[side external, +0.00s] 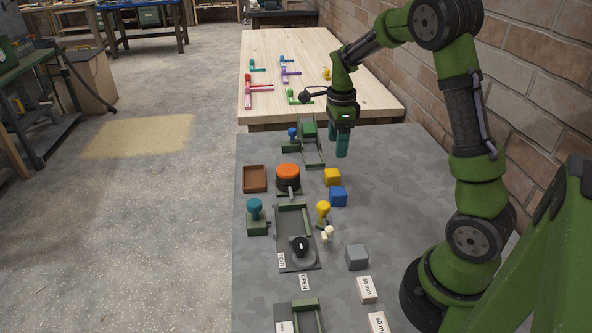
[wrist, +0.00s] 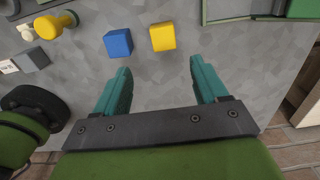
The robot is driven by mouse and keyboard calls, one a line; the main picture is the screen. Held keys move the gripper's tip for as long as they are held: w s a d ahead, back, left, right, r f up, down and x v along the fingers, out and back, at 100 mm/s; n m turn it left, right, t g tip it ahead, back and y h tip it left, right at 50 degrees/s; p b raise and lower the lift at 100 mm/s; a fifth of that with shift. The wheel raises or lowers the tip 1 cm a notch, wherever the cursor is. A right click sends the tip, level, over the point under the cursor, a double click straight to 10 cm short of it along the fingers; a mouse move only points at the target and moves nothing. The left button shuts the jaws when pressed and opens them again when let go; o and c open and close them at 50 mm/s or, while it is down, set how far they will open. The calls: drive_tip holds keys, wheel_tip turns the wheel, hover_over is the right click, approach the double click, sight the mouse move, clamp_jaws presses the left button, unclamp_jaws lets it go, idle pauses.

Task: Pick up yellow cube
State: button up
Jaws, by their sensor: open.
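The yellow cube (side external: 332,177) sits on the grey table, just behind the blue cube (side external: 338,196) in the side view. In the wrist view the yellow cube (wrist: 163,37) lies ahead of my fingertips, to the right of the blue cube (wrist: 118,43), with a small gap between them. My gripper (side external: 341,153) points down above the table, beyond the yellow cube and slightly to its right. In the wrist view my gripper (wrist: 160,78) has its two teal fingers wide apart, with nothing between them.
A yellow knob (side external: 323,211), a grey cube (side external: 357,257) and an orange-topped button (side external: 288,174) stand nearby. A brown tray (side external: 255,179) is at the left edge. Green fixtures (side external: 309,142) stand left of my gripper. Bare table lies right of the cubes.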

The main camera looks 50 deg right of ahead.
hover_over(332, 172)
drive_tip(key=f, duration=0.4)
drive_tip(key=s+f, duration=0.1)
drive_tip(key=f, duration=0.4)
drive_tip(key=w+f, duration=0.1)
drive_tip(key=f, duration=0.1)
drive_tip(key=shift+f, duration=0.1)
drive_tip(key=c, duration=1)
drive_tip(key=shift+c, duration=0.2)
